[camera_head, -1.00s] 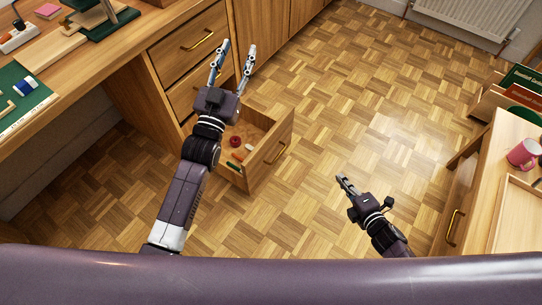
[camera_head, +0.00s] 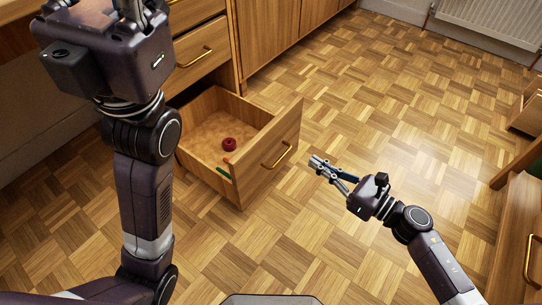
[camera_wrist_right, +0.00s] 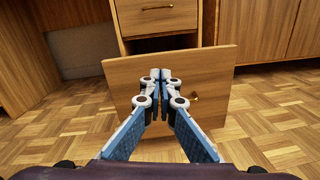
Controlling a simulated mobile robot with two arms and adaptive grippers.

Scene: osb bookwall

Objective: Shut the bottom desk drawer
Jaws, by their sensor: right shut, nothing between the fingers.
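The bottom desk drawer (camera_head: 262,170) stands pulled out, its wooden front facing right and its gold handle (camera_head: 277,157) on that front. In the right wrist view the drawer front (camera_wrist_right: 120,85) fills the middle, with the handle mostly hidden behind my fingers. My right gripper (camera_head: 314,163) is shut and empty, just outside the drawer front; its fingertips (camera_wrist_right: 160,76) point at the front. I cannot tell whether they touch it. My left gripper (camera_head: 140,8) is at the upper left, high over the desk side, its fingers cut off by the picture's top edge.
Inside the drawer lie a red round thing (camera_head: 230,144) and a green thing (camera_head: 223,172). A closed drawer (camera_head: 203,60) is above it. More wooden furniture (camera_head: 512,215) stands at the right edge. The parquet floor between is clear.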

